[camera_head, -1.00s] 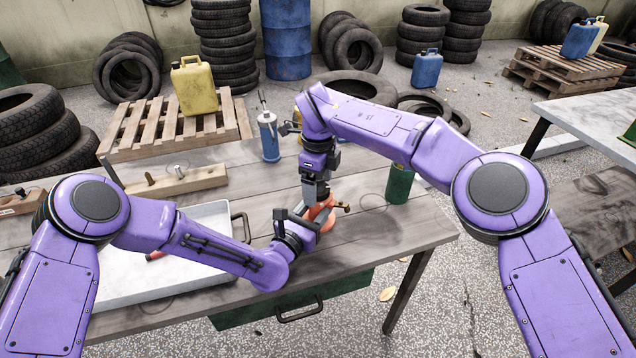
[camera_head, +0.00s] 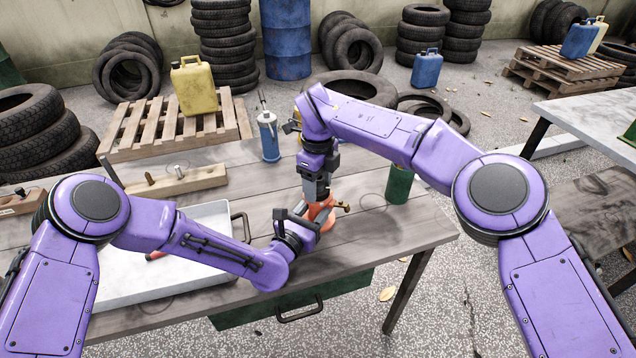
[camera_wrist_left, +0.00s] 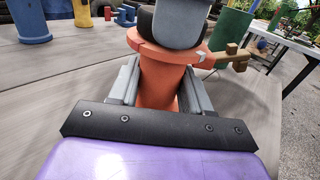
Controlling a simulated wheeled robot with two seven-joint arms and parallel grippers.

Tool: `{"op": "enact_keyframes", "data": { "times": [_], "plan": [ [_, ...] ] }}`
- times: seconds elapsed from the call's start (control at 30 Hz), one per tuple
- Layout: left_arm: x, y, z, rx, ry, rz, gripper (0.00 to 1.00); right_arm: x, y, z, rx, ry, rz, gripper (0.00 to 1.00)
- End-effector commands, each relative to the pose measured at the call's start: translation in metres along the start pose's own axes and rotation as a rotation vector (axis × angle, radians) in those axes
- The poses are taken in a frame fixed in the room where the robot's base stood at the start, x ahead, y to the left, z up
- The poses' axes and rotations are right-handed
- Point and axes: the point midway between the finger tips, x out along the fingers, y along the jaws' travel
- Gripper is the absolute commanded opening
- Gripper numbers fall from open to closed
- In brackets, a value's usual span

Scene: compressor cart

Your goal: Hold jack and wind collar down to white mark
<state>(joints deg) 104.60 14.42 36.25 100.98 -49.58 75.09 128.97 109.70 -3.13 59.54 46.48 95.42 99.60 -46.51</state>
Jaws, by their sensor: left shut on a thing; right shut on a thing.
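The orange jack (camera_head: 328,220) stands upright on the wooden table, partly hidden by my grippers in the head view. In the left wrist view, my left gripper (camera_wrist_left: 157,90) is shut around the jack's orange body (camera_wrist_left: 160,82), one finger on each side. The orange collar (camera_wrist_left: 150,52) sits above the fingers, with a small white mark (camera_wrist_left: 200,57) at its right edge. A brass fitting (camera_wrist_left: 232,60) sticks out to the right. My right gripper (camera_head: 318,192) comes from above and is shut on the dark top part (camera_wrist_left: 178,22) of the jack. The contact is partly hidden.
A white tray (camera_head: 215,212) lies on the table at left, under my left arm. A green can (camera_head: 399,185) is to the right. The table's right front is clear.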

Motion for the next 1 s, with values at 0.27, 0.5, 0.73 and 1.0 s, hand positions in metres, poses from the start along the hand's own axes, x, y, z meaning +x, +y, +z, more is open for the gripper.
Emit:
{"op": "enact_keyframes", "data": {
  "times": [0.27, 0.5, 0.73, 1.0],
  "plan": [
    [0.0, -0.0006, 0.0003, 0.001, 0.0, -0.002, 0.0, -0.0006, -0.0007, 0.0002, 0.247, -0.002, -0.001, 0.29],
    [0.0, -0.0007, 0.0003, 0.001, 0.0, -0.002, 0.0, -0.0009, -0.001, 0.0, 0.477, -0.002, -0.001, 0.29],
    [-0.0001, -0.0009, 0.0002, 0.001, 0.0, -0.002, 0.0, -0.0008, -0.0012, 0.0, 0.695, -0.003, -0.001, 0.29],
    [-0.0002, -0.0011, 0.0001, 0.001, 0.0, -0.003, 0.0, -0.0012, -0.0012, 0.0, 0.949, -0.003, -0.001, 0.29]
  ]
}}
